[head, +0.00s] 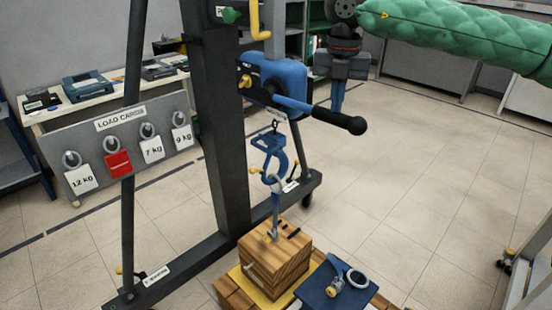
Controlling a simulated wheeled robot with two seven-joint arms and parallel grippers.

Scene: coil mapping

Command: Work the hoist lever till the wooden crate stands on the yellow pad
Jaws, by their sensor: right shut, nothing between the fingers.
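The hoist lever (322,116) sticks out to the right from the blue hoist body (277,80), ending in a black grip. Below it hangs blue lifting gear (270,160), which reaches down to the top of the wooden crate (275,258). The crate is upright over the yellow pad (246,288), whose edge shows around its base. I cannot tell whether the crate rests on the pad or hangs just above it. My right gripper (338,104) points down just behind the lever, shut and empty. Whether it touches the lever is unclear. My left gripper is out of view.
A dark frame post (222,130) stands left of the crate. A board of load cards (130,150) fronts a bench at left.

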